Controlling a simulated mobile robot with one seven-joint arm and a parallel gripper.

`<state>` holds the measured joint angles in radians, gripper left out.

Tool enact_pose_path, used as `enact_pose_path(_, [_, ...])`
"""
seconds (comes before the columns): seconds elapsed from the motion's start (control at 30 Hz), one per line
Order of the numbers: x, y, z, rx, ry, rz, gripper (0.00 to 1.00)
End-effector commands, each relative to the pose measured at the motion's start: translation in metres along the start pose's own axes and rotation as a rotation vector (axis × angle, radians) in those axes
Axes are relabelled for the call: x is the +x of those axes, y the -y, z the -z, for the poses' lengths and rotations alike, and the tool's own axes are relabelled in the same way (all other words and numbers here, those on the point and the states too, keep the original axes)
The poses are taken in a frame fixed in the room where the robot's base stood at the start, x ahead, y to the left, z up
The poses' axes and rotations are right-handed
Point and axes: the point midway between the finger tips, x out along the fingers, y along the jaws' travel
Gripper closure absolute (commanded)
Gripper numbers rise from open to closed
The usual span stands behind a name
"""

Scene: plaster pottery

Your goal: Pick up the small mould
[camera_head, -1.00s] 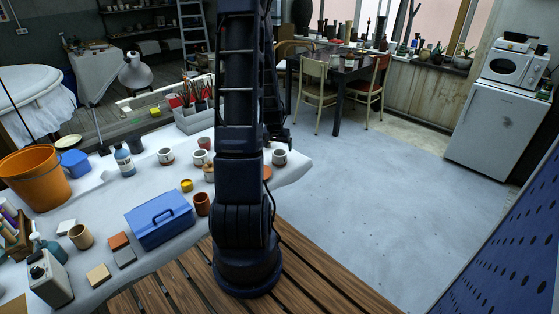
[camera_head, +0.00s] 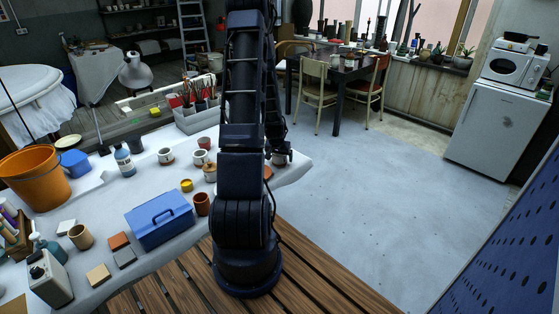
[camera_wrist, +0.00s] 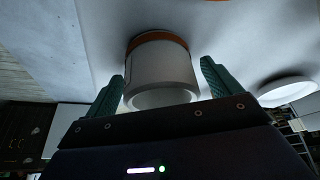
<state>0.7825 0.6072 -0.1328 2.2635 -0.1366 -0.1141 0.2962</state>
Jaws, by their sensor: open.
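The small mould, a whitish cylinder (camera_wrist: 160,72) with an orange-brown band at its far end, stands in the middle of the wrist view. My gripper (camera_wrist: 165,80) is open, with one green finger on each side of the mould. I cannot tell whether either finger touches it. In the head view my gripper (camera_head: 280,157) is low at the right end of the table, over a pale cup-shaped piece (camera_head: 278,160) that it mostly hides.
A white round piece (camera_wrist: 286,90) lies right of the mould. The floor (camera_head: 380,200) to the right is clear.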

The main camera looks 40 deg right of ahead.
Motion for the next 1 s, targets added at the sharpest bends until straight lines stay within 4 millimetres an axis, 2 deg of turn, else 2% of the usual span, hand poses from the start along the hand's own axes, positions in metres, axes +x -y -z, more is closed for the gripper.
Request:
enact_pose_path(0.13, [0.0083, -0.0001, -0.0004, 0.000, 0.000, 0.000, 0.10])
enact_pose_path(0.4, [0.0092, 0.0000, -0.0001, 0.000, 0.000, 0.000, 0.10])
enact_pose_path(0.67, [0.0090, 0.0000, -0.0001, 0.000, 0.000, 0.000, 0.61])
enact_pose_path(0.7, [0.0089, 0.0000, 0.0001, 0.000, -0.001, 0.000, 0.64])
enact_pose_path(1.0, [0.0058, 0.0001, 0.0017, 0.000, -0.002, 0.001, 0.64])
